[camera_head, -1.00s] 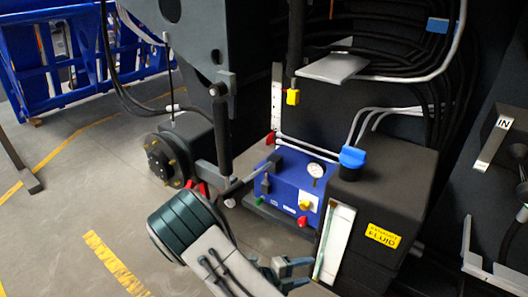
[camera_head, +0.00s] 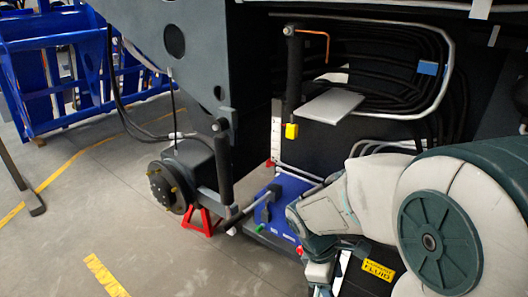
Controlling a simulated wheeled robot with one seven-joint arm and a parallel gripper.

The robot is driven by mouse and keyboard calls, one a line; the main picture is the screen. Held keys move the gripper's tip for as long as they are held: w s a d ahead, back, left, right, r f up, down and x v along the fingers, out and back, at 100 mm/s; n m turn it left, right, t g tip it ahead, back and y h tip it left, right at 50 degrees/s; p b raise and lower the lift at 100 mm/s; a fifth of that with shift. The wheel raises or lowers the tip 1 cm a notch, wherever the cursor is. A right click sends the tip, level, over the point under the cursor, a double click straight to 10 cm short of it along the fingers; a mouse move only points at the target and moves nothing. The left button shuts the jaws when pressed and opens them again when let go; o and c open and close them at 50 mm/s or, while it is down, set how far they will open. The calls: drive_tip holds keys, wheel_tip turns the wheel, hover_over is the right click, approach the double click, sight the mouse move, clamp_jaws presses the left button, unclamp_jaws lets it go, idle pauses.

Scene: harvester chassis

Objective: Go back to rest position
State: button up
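My arm reaches in from the right of the head view, with its white and dark green links large in the foreground. My gripper (camera_head: 320,274) points down near the bottom edge, in front of the blue box (camera_head: 283,207) and the black fluid tank. Its fingertips are partly cut off by the frame, so I cannot tell how far apart they are. I see nothing held in the visible part of it. My arm hides the tank's top and much of the blue box's right side.
The harvester chassis (camera_head: 180,45) fills the top, with cables and a grey plate (camera_head: 331,106) behind my arm. A wheel hub (camera_head: 168,188) and red stand (camera_head: 202,222) are left of the box. A blue rack (camera_head: 45,75) stands far left.

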drive_tip(key=s+r+m+t+y+p, duration=0.3)
drive_tip(key=s+r+m+t+y, duration=0.1)
drive_tip(key=r+m, duration=0.8)
drive_tip(key=shift+s+a+r+m, duration=0.25)
drive_tip(key=shift+s+r+m, duration=0.15)
drive_tip(key=shift+m, duration=0.3)
